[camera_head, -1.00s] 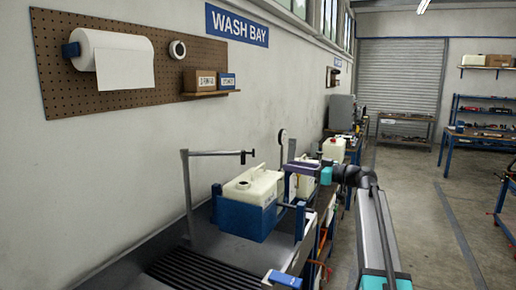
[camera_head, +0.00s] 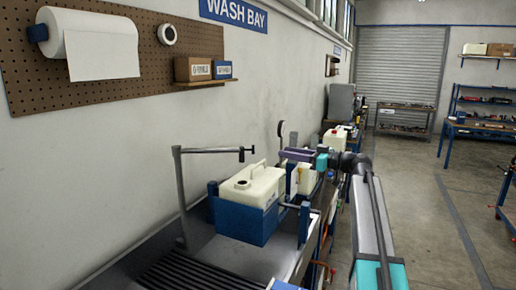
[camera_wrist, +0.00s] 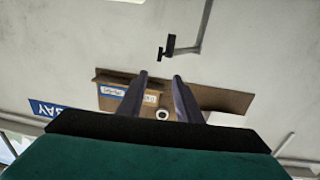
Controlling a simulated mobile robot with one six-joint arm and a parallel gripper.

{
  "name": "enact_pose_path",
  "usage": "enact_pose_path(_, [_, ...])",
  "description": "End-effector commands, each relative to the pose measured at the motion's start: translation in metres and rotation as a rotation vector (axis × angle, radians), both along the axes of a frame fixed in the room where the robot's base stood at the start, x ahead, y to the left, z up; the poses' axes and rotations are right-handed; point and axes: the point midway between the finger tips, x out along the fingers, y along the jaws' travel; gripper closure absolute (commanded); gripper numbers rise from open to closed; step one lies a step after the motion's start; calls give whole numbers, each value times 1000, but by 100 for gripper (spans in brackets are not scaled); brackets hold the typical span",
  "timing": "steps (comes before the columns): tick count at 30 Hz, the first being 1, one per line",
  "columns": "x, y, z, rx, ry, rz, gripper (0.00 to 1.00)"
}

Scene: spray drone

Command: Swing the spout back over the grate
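The spout (camera_head: 210,150) is a thin dark post with a horizontal arm, standing by the wall. Its arm reaches right and ends in a small black tip just above and left of the white tank. It also shows upside down at the top of the wrist view (camera_wrist: 188,50). The dark slatted grate (camera_head: 185,272) lies in the basin in the foreground, with part cut off by the frame. My gripper (camera_head: 286,153) is right of the spout tip and points left. In the wrist view its two fingers are apart with nothing between them.
The white tank (camera_head: 250,184) sits in a blue holder (camera_head: 243,222) on the basin, between spout and gripper in the head view. A pegboard (camera_head: 165,50) with paper roll and boxes hangs on the wall. Workbenches stand further back. The floor at right is open.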

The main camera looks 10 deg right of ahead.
Motion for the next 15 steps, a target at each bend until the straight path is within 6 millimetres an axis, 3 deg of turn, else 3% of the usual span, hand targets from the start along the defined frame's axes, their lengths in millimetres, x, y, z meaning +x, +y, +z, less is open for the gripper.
enact_pose_path(8, [8,9,2,0,0,1,68])
enact_pose_path(15, [27,31,3,1,1,1,68])
